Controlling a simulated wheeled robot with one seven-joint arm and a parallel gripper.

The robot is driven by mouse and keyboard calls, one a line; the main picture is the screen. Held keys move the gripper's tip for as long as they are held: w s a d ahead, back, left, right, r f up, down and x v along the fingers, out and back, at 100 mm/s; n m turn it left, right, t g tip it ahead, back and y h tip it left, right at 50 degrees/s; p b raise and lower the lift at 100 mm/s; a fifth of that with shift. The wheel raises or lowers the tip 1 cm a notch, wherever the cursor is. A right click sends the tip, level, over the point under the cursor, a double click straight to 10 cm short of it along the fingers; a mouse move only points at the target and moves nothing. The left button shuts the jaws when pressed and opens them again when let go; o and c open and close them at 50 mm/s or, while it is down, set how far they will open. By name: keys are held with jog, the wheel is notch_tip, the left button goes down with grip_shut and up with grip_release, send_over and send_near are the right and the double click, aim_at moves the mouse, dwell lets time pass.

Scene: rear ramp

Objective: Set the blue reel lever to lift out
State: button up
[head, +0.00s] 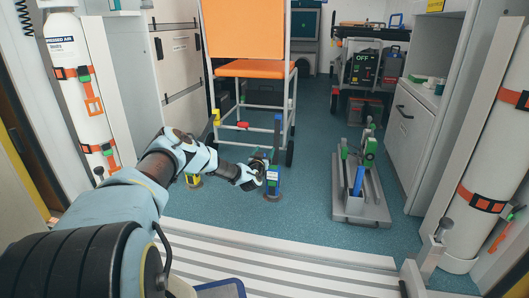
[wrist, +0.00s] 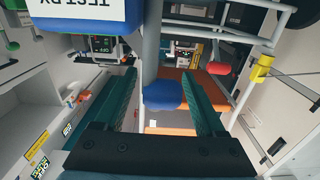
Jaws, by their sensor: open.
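My gripper (head: 263,164) is at the reel's left side. In the wrist view, a blue knob (wrist: 161,96) on a grey rod (wrist: 150,42) lies between the two teal fingers of my gripper (wrist: 162,80). It appears to be the reel lever's end. The fingers are apart, with a gap on each side of it. The reel's white label (wrist: 75,10) shows upside down. The lever's setting marks cannot be made out.
The orange chair (head: 254,69) stands just behind the reel. A yellow-based reel (head: 193,181) is to the left, partly behind my arm. A grey floor plate with upright parts (head: 362,205) is at right. Gas cylinders (head: 76,62) stand at the sides. Blue floor between is clear.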

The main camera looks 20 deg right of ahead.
jog(key=shift+c, duration=0.2)
grip_shut()
dwell(1.1)
